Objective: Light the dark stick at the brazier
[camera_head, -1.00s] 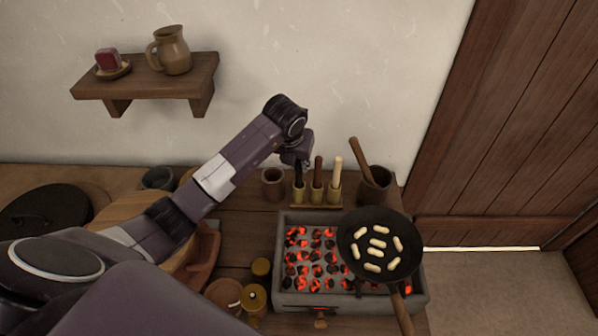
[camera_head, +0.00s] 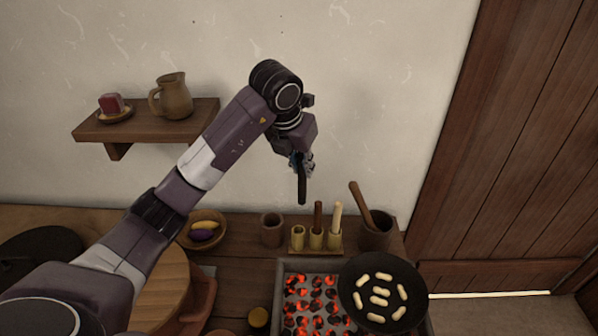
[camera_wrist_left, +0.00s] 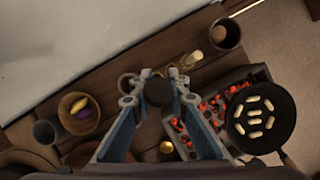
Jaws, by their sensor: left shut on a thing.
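The dark stick (camera_head: 302,189) hangs upright from my left gripper (camera_head: 301,165), which is shut on its upper part. Its lower end is clear of the stick holder (camera_head: 318,250), above the empty left cup (camera_head: 298,239). In the left wrist view the dark stick (camera_wrist_left: 159,93) is seen end-on between the fingers. The brazier (camera_head: 282,267), with glowing red coals (camera_head: 315,298), stands in front of the holder, nearer to me. The dark stick shows no flame or glow. My right gripper is not in view.
A pan (camera_head: 352,274) with several pale pieces covers the brazier's right part. A brown stick (camera_head: 318,215) and a pale stick (camera_head: 337,216) stand in the holder. A mortar (camera_head: 375,238) with a pestle is right of it, a cup (camera_head: 271,230) left. A shelf (camera_head: 140,126) hangs on the wall.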

